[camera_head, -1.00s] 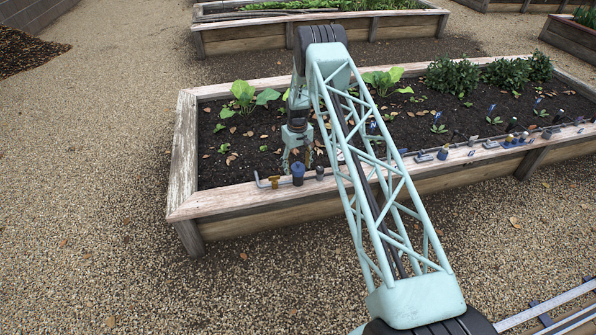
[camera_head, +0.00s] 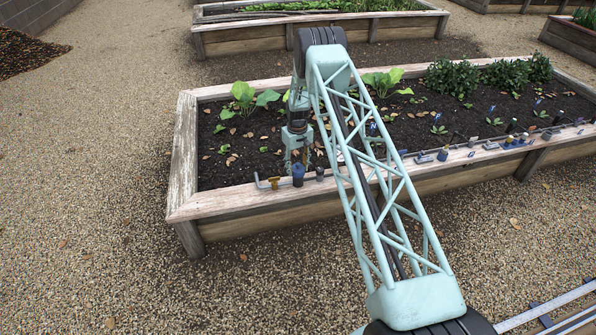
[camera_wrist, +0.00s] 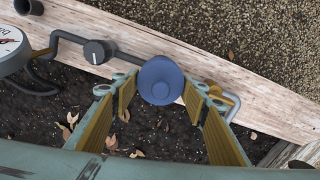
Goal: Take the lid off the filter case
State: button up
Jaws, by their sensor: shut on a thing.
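The filter case is a small dark-blue upright cylinder (camera_head: 298,176) on the near wooden rim of the raised bed. In the head view my gripper (camera_head: 298,155) points down just behind the blue cylinder. The lid hides the case body in the wrist view.
A grey pipe (camera_wrist: 70,40) with a black knob (camera_wrist: 97,52) runs along the rim, near a round dial gauge (camera_wrist: 10,45). A brass fitting (camera_head: 274,183) is beside the case. Soil with leafy plants (camera_head: 245,97) lies behind; gravel is in front.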

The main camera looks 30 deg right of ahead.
jog(key=shift+r, duration=0.1)
jog(key=shift+r+p, duration=0.55)
jog(key=shift+r, duration=1.1)
jog(key=s+r+p, duration=0.1)
jog(key=s+p, duration=0.1)
jog(key=s, duration=1.4)
jog(key=shift+d+r+p, duration=0.2)
jog(key=shift+r+p, duration=0.05)
jog(key=shift+p, duration=0.05)
jog(key=shift+a, duration=0.1)
jog(key=s+a+r, duration=0.3)
jog(key=s+a, duration=0.1)
jog(key=a, duration=0.5)
jog(key=s+a+r, duration=0.3)
jog(key=s+a, duration=0.1)
jog(key=a, duration=0.5)
jog(key=s+a+r, duration=0.3)
jog(key=s+a, duration=0.1)
jog(key=a, duration=0.5)
jog(key=shift+s+r, duration=0.15)
jog(key=shift+s, duration=0.1)
